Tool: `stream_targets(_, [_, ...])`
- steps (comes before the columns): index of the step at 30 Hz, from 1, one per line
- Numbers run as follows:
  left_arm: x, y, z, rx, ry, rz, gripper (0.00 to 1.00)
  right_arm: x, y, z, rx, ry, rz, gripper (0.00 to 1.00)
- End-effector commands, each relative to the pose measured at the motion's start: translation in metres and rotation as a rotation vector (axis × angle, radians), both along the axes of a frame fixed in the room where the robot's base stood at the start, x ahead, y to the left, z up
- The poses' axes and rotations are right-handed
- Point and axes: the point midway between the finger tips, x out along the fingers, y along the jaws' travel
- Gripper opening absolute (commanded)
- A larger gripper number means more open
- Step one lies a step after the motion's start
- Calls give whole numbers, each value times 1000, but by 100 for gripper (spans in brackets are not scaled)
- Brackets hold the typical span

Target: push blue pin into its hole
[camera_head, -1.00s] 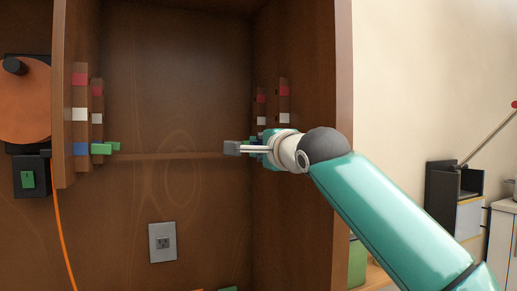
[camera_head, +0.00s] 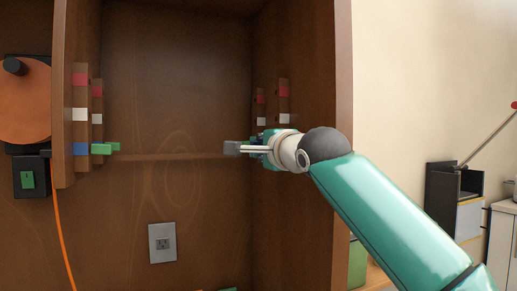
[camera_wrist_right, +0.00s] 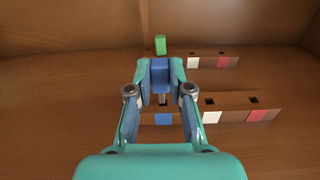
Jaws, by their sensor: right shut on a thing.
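My right gripper (camera_head: 242,147) reaches in from the right, beside the right wall of the brown cabinet. In the right wrist view its teal fingers (camera_wrist_right: 161,72) are shut on the blue pin (camera_wrist_right: 160,78), whose blue block shows between them. The near wooden strip has a blue patch (camera_wrist_right: 163,119) just below the fingers in that view. Its hole is mostly hidden behind the gripper, so I cannot tell how deep the pin sits. A green pin (camera_wrist_right: 160,44) stands beyond the fingertips. My left gripper is not in view.
The right wall's strips also carry white (camera_wrist_right: 211,118) and red (camera_wrist_right: 259,115) patches with dark holes. Matching strips (camera_head: 81,113) and a green pin (camera_head: 102,149) are on the left wall. An outlet (camera_head: 162,242) is on the back wall. The cabinet's middle is clear.

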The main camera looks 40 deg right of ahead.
Motion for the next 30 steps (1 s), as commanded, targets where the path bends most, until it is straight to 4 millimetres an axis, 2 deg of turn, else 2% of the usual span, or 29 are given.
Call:
stream_targets(7, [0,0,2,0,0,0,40,-2,-7,1,-1,0,-2,0])
stream_targets(30, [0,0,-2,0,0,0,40,0,1,0,0,0,0,0])
